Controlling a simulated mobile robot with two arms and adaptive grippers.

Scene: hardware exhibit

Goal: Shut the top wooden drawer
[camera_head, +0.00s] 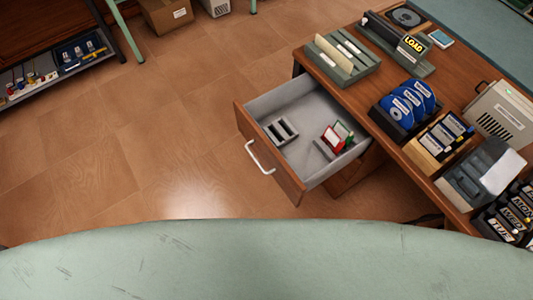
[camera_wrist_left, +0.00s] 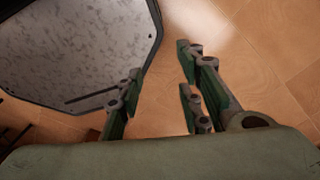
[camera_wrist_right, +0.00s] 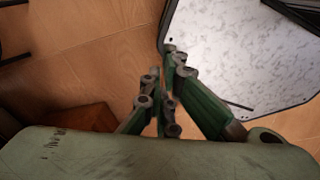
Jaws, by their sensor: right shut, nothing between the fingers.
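The top wooden drawer (camera_head: 268,155) stands pulled out from the wooden desk (camera_head: 376,118) in the head view. It has a wooden front with a pale bar handle (camera_head: 259,158) and a grey inside. A grey slotted block (camera_head: 281,131) and a small red and green item (camera_head: 337,137) lie in it. Neither gripper shows in the head view. My left gripper (camera_wrist_left: 158,98) is open and empty above the floor in the left wrist view. My right gripper (camera_wrist_right: 160,100) is shut and empty in the right wrist view. Neither wrist view clearly shows the drawer.
The desk top holds a grey rack (camera_head: 342,62), blue discs (camera_head: 408,104) in a holder and several boxes. A shelf with small items (camera_head: 58,62) and a cardboard box (camera_head: 166,14) are at the back left. The tiled floor (camera_head: 150,130) left of the drawer is clear.

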